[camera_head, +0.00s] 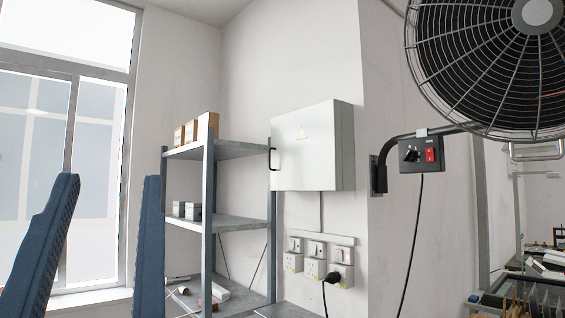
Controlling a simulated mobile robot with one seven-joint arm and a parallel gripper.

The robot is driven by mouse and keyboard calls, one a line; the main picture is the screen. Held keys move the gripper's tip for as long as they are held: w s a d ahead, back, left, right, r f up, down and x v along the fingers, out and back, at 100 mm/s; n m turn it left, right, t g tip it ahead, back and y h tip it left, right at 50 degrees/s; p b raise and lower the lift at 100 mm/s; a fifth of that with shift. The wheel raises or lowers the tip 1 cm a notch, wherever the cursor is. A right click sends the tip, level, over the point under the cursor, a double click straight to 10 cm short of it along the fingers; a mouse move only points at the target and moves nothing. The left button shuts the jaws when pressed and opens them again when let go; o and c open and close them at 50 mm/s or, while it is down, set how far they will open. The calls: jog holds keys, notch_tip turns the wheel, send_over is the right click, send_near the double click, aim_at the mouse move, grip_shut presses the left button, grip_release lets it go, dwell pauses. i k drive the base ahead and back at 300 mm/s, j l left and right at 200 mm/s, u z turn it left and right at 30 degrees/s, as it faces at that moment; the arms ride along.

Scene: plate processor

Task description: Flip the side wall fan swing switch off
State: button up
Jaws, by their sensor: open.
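A black wall fan (490,60) hangs at the upper right on a bent bracket arm. Below it, a small black control box (404,161) carries a dark knob or lever (412,152) on its left and a red rocker switch (430,155) on its right. I cannot read its labels or tell which control is the swing switch, nor its position. My gripper (110,180) shows at the lower left as two blue ribbed fingers pointing up, wide apart with nothing between them. It is well to the left of the control box and touches nothing visible.
A grey shelf rack (238,220) with boxes stands in the middle. A white electrical cabinet (312,146) juts from the wall, with sockets (316,268) and a black plug below. A cable (412,240) hangs from the control box. A cluttered bench (500,300) is at the lower right.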

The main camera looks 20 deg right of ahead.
aim_at(430, 153)
jog(key=z, duration=1.4)
jog(key=i+j+z, duration=0.15)
jog(key=i, duration=0.45)
jog(key=i+j+z, duration=0.15)
jog(key=i+j, duration=0.3)
jog(key=i, duration=0.15)
jog(key=i+j+z, duration=0.15)
jog(key=i+j, duration=0.3)
jog(key=i, duration=0.15)
